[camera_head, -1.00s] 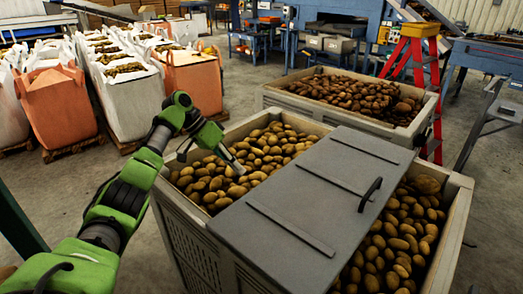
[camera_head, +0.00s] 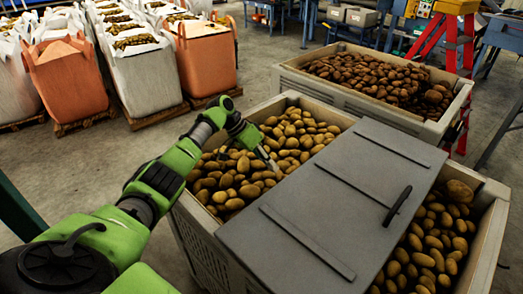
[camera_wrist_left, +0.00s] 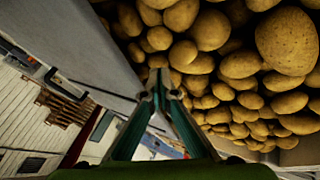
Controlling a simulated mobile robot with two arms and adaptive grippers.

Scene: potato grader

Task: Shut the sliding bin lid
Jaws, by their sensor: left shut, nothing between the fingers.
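The grey sliding lid (camera_head: 335,205) lies across the middle of the near potato bin (camera_head: 190,215). It has two raised ribs and a dark handle (camera_head: 397,205) near its right edge. Potatoes show on both sides of it, so the bin is partly uncovered left and right. My left gripper (camera_head: 274,169) is shut and empty, above the potatoes just left of the lid's left edge. In the left wrist view, the closed fingertips (camera_wrist_left: 160,90) lie between the lid's grey side (camera_wrist_left: 75,40) and the potatoes (camera_wrist_left: 215,50). I cannot tell whether they touch the lid. My right gripper is not in view.
A second potato bin (camera_head: 290,80) stands behind the near one, with a red stepladder (camera_head: 462,60) at its right. Bulk bags (camera_head: 205,60) on pallets stand at the back left. The concrete floor (camera_head: 75,165) at left is clear.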

